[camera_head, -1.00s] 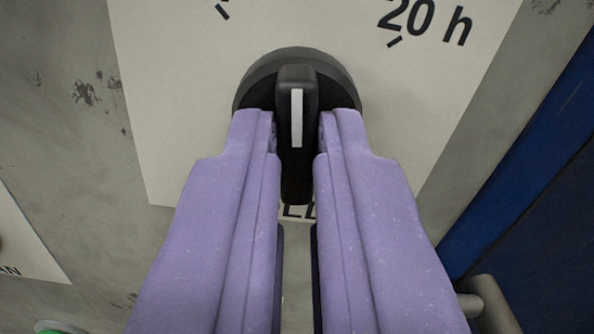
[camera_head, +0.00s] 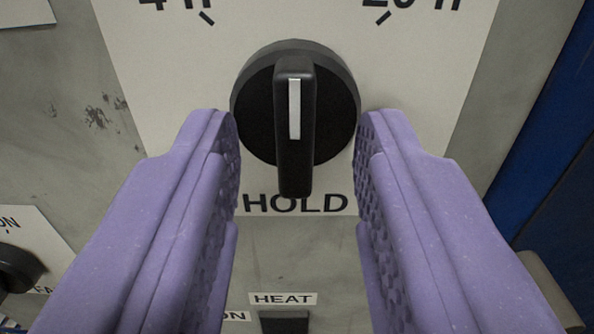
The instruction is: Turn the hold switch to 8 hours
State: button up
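The hold switch (camera_head: 294,135) is a round black knob with a raised bar handle and a white line. It sits on a pale plate (camera_head: 130,100) marked HOLD below it. The bar stands upright in the picture, with its white line toward the top. Part of a "4 h" label shows at the upper left and part of a "20 h" label at the upper right, each with a tick; no 8 hours mark is in view. My gripper (camera_head: 297,125) is open, its purple fingers on either side of the knob, apart from the bar and empty.
Below the plate are a HEAT label (camera_head: 282,299) and a dark part under it. Another black knob (camera_head: 15,268) is at the lower left. A dark blue surface (camera_head: 550,130) lies to the right of the grey panel.

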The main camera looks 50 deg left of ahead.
jog(key=p+v, duration=0.1)
jog(key=v, duration=0.6)
jog(key=shift+s+d, duration=0.25)
dwell(0.3)
jog(key=w+d+r+m+t+h+b, duration=0.1)
jog(key=w+d+r+m+t+h, duration=0.2)
jog(key=d+r, duration=0.55)
jog(key=w+d+r+m+t+h, duration=0.1)
jog(key=w+d+r+h, duration=0.2)
jog(key=d+r+h, duration=0.5)
jog(key=s+d+r+m+h, duration=0.1)
jog(key=s+d+r+m, duration=0.2)
jog(key=s+d+r, duration=0.4)
jog(key=s+d+r+m+h+b, duration=0.1)
jog(key=s+d+r+m, duration=0.1)
jog(key=s+d+r, duration=0.5)
jog(key=s+r, duration=0.4)
jog(key=r, duration=0.4)
jog(key=shift+d+m+h, duration=0.3)
jog(key=shift+m+h, duration=0.1)
